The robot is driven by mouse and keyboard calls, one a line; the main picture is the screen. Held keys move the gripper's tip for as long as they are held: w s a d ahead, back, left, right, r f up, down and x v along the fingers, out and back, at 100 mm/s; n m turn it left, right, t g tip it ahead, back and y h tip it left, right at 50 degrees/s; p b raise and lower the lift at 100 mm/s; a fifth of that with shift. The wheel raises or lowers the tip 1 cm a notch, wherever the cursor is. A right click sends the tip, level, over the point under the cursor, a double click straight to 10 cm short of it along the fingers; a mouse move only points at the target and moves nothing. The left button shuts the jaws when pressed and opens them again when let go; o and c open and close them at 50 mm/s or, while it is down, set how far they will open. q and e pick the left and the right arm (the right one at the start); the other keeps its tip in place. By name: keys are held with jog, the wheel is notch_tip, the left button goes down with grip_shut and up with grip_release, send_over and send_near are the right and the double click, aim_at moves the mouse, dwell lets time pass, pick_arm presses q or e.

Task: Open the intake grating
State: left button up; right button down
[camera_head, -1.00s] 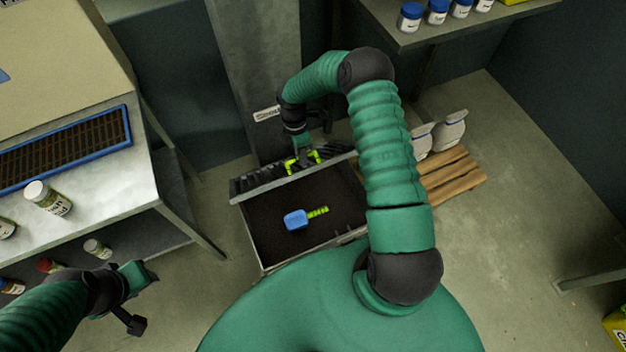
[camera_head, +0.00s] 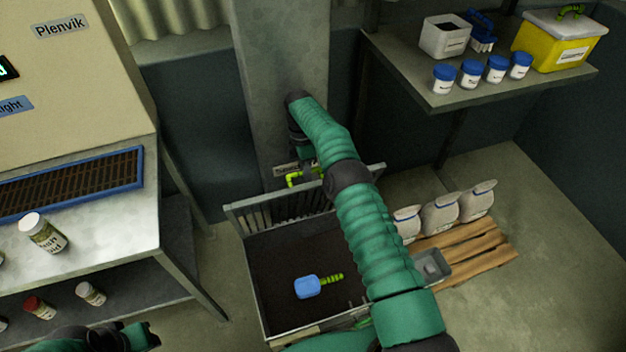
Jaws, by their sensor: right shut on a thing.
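The intake grating (camera_head: 257,217) is a barred metal frame, raised steeply at the back edge of the open bin (camera_head: 259,300). A yellow-green handle (camera_head: 290,181) shows at the grating's top edge. My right gripper (camera_head: 308,174) is shut on this handle; my arm hides part of the fingers. The bin holds dark material, with a blue scoop (camera_head: 307,287) with a green grip lying on it. My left gripper (camera_head: 140,338) is at the bottom left edge, mostly cut off, away from the grating; its fingers cannot be made out.
A metal column (camera_head: 275,80) stands right behind the grating. A bench with a blue-framed brown grille (camera_head: 70,183) and jars is at left. Sacks (camera_head: 440,214) stand on a wooden pallet (camera_head: 470,245) at right, below a shelf (camera_head: 480,90) with tubs and a yellow box.

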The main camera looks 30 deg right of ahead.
jog(key=shift+w+a+r, duration=0.1)
jog(key=shift+a+r, duration=0.1)
jog(key=shift+a, duration=0.05)
jog(key=shift+d, duration=0.15)
jog(key=c, duration=1.6)
grip_release()
jog(key=shift+o, duration=1)
jog(key=shift+a+r, duration=0.15)
jog(key=shift+a, duration=0.1)
jog(key=shift+d, duration=0.2)
